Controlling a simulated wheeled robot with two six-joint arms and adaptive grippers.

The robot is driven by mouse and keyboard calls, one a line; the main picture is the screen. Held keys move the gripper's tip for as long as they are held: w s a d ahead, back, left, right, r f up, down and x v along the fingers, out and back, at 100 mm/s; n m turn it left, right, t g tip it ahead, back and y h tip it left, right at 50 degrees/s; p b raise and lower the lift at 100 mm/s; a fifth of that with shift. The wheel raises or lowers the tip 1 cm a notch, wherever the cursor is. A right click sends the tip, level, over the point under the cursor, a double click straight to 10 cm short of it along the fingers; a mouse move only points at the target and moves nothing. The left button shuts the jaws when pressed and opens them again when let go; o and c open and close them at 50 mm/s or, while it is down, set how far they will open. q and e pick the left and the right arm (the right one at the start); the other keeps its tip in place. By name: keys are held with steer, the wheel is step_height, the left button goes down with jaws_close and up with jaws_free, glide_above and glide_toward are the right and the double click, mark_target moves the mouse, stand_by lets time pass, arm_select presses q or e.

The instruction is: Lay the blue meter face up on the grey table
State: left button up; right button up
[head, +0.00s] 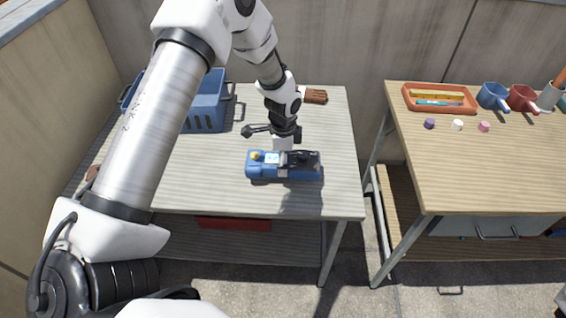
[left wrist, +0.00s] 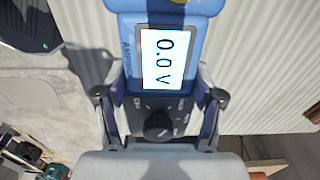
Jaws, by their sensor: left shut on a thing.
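The blue meter (head: 284,175) is at the front of the grey table (head: 205,185), right of the table's middle, its long side running left to right. Its screen and dial side show from above in the head view. In the left wrist view the meter (left wrist: 133,75) shows a lit screen reading 0.0 V and a black dial. My left gripper (head: 284,147) comes down from above and is shut on the meter, with one finger on each side of it in the left wrist view (left wrist: 160,110). I cannot tell whether the meter touches the tabletop. My right gripper is out of view.
A blue crate (head: 207,113) stands at the table's back left, and a brown block (head: 316,96) at its back right. A wooden table (head: 480,165) on the right holds an orange tray (head: 440,107) and mugs (head: 492,95). The grey tabletop around the meter is clear.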

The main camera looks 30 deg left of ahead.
arm_select(q)
steer(key=shift+f, duration=1.4)
steer(key=o, duration=1.6)
steer(key=shift+f, duration=0.1)
steer(key=shift+c, duration=0.2)
step_height(320, 180, up, 12)
steer(key=shift+r+b, duration=0.2)
steer(key=shift+b, duration=0.15)
